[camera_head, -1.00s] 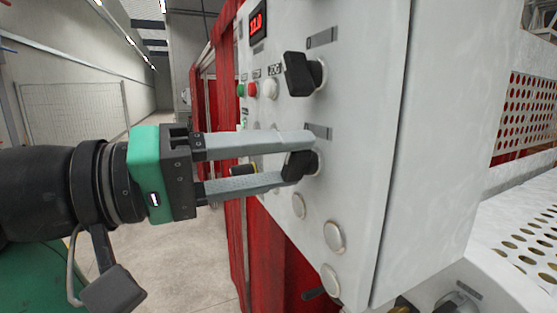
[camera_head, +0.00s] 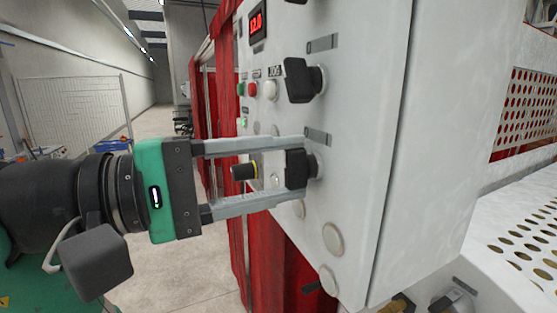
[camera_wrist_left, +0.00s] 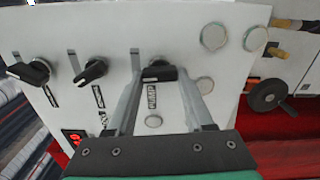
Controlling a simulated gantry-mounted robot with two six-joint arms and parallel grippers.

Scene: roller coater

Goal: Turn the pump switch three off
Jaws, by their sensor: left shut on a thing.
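The pump switch (camera_head: 298,168) is a black rotary knob on the light grey control panel (camera_head: 372,150), below another black knob (camera_head: 300,80). In the left wrist view the pump switch (camera_wrist_left: 158,73) lies at the fingertips, beside a label reading PUMP. My left gripper (camera_head: 303,165) reaches in from the left and is shut on the pump switch, one finger above it and one below. The fingers hide part of the knob's edges. My right gripper is not in view.
A yellow-and-black knob (camera_head: 244,172) sits behind the fingers. Red, green and white buttons (camera_head: 270,90) and a red display (camera_head: 257,23) are higher up. Round blank caps (camera_head: 332,240) lie below. Red curtains (camera_head: 285,265) hang beside the panel.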

